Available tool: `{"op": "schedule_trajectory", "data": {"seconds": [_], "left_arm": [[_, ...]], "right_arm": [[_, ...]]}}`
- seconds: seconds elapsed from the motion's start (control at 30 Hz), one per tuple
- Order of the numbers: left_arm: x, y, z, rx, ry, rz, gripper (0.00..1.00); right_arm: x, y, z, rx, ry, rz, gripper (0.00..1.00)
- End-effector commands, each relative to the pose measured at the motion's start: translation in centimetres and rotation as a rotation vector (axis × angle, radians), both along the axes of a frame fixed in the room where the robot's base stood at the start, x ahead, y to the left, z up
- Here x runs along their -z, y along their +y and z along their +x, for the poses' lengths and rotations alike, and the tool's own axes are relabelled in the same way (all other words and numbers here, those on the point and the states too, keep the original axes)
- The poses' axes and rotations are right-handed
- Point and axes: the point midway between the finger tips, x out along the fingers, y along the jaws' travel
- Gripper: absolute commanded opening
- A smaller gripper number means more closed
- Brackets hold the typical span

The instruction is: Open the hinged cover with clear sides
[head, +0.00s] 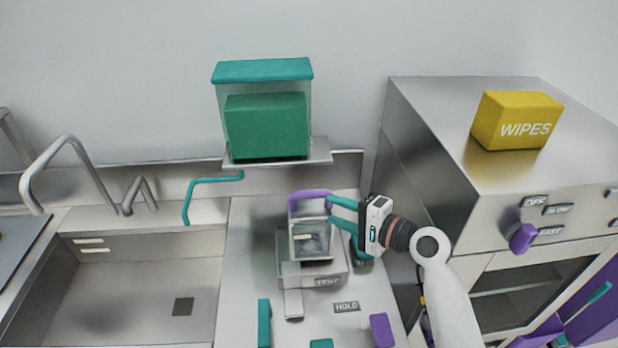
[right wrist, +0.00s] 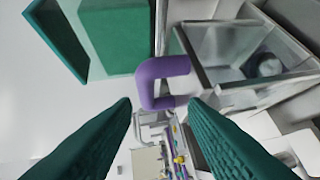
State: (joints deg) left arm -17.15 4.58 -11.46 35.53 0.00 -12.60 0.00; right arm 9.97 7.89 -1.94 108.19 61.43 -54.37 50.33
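The hinged cover (head: 310,240) with clear sides sits on a grey device in the middle of the counter and looks closed. A purple handle (head: 310,194) stands at its top edge; it also shows in the right wrist view (right wrist: 147,82). My right gripper (head: 329,209) comes from the right, with its teal fingertips close to the handle. In the right wrist view its fingers (right wrist: 160,102) are open, with the purple handle just beyond the gap between the tips. I cannot tell whether they touch it. My left gripper is not in view.
A shelf (head: 319,151) above holds a teal-lidded clear container with a green box (head: 265,126). A sink (head: 140,290) lies left, with a teal bent bar (head: 213,180) nearby. A steel oven (head: 440,150) with a yellow wipes box (head: 515,120) stands right.

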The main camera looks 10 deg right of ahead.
Motion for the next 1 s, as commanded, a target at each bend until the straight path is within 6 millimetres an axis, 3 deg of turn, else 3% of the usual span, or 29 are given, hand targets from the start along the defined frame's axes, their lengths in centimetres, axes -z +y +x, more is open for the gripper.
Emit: {"op": "schedule_trajectory", "data": {"seconds": [0.17, 0.6, 0.97, 1.0], "left_arm": [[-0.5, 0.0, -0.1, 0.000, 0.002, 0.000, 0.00], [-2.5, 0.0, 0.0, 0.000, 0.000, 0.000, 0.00], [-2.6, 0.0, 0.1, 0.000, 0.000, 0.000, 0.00], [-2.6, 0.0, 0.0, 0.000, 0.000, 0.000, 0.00]], "right_arm": [[-1.0, 0.5, 1.4, 0.009, 0.010, 0.060, 0.40], [0.0, 4.8, 5.5, 0.007, 0.008, 0.054, 0.40], [0.3, 5.2, 5.9, 0.008, 0.007, 0.052, 0.40], [0.3, 5.2, 5.9, 0.008, 0.007, 0.052, 0.35]]}}
